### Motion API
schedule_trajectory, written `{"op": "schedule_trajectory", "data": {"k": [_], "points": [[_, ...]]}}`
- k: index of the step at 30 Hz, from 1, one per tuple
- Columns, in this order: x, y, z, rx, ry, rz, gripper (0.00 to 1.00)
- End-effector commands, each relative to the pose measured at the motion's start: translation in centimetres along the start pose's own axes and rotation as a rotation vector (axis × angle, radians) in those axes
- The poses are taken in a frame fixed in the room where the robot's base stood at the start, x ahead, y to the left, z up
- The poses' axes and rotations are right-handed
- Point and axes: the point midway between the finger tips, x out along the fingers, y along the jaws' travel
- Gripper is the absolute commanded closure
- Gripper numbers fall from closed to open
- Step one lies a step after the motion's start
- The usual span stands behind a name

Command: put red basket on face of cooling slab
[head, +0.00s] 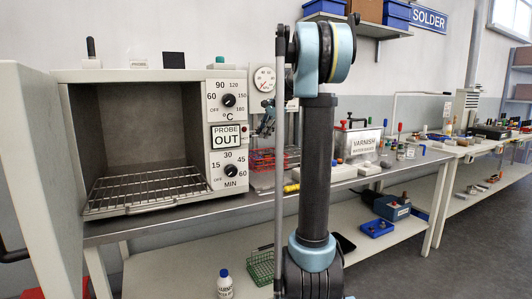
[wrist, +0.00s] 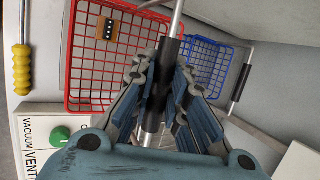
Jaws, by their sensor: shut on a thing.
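The red wire basket (wrist: 78,60) fills the upper left of the wrist view, with a small dark block with pale dots (wrist: 108,28) in it. My gripper (wrist: 160,88) is shut on the black grip of a metal handle that rises beside this basket. In the head view the red basket (head: 266,160) shows on the bench right of the oven, partly hidden by my arm. My gripper (head: 266,125) is above it there, small and partly hidden. A pale slab (head: 318,173) lies on the bench right of my arm; I cannot tell whether it is the cooling slab.
A blue wire basket (wrist: 206,65) with its own black-gripped handle stands beside the red one. A yellow-handled tool (wrist: 21,68) and a vent panel with a green knob (wrist: 60,134) are at left. The open oven (head: 145,140) and a varnish box (head: 362,143) flank the bench space.

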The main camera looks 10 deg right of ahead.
Motion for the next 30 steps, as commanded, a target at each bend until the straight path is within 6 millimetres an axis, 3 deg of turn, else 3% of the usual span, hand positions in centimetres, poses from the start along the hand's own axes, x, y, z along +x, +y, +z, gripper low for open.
{"op": "schedule_trajectory", "data": {"k": [17, 26, 27, 30], "points": [[4.6, 2.2, -1.4, 0.0, 0.0, 0.0, 1.0], [4.8, 2.3, -1.5, 0.0, 0.0, 0.0, 1.0], [4.9, 2.3, -1.5, 0.0, 0.0, 0.0, 0.82], [4.8, 2.3, -1.5, 0.0, 0.0, 0.0, 0.66]]}}
